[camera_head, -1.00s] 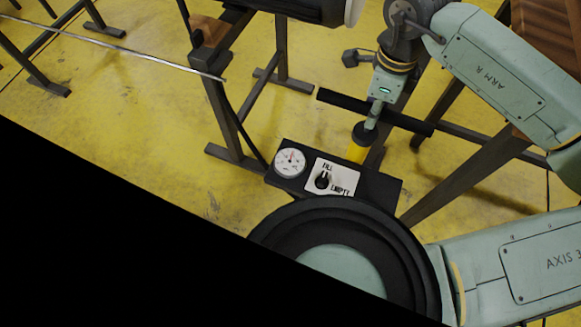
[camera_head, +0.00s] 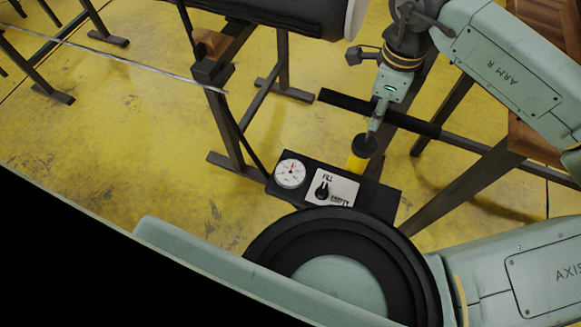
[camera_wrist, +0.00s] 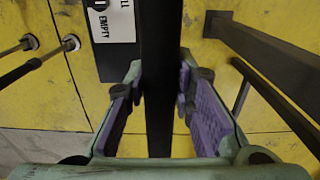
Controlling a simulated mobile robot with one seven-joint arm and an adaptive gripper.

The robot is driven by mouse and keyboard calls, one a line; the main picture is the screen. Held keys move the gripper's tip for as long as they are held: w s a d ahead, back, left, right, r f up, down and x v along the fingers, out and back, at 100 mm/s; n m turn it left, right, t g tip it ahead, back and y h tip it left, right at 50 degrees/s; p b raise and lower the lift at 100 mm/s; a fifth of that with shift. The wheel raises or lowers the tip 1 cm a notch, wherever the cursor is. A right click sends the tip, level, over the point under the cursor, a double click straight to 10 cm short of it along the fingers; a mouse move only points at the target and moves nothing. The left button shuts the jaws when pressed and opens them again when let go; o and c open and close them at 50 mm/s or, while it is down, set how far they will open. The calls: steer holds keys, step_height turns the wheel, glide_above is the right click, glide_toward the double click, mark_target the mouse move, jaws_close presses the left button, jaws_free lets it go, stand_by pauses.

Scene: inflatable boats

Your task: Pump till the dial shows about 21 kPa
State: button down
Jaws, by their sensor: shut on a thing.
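The pump is a black base (camera_head: 378,202) with a yellow barrel (camera_head: 356,163) and a grey rod under a long black bar handle (camera_head: 337,100). My gripper (camera_head: 383,108) is shut on the handle, above the barrel. In the wrist view the handle (camera_wrist: 160,50) runs between the purple pads of my gripper (camera_wrist: 160,105).
Dark trestle legs (camera_head: 232,125) stand behind and left of the pump. A dark tube (camera_head: 275,12) lies above them. A brown wooden surface (camera_head: 545,35) is at the upper right. Yellow floor (camera_head: 130,120) is open at the left. Two hose fittings (camera_wrist: 70,43) show in the wrist view.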

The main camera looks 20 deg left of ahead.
step_height(320, 180, up, 18)
steer(key=p, duration=0.9)
step_height(320, 180, down, 24)
steer(key=b, duration=2.1)
steer(key=shift+s, duration=0.15)
steer(key=shift+r, duration=0.3)
step_height(320, 180, up, 23)
steer(key=p, duration=1.6)
step_height(320, 180, down, 24)
steer(key=b, duration=2)
steer(key=shift+r, duration=0.15)
steer(key=shift+r+p, duration=0.3)
steer(key=shift+p, duration=0.05)
steer(key=shift+r, duration=0.1)
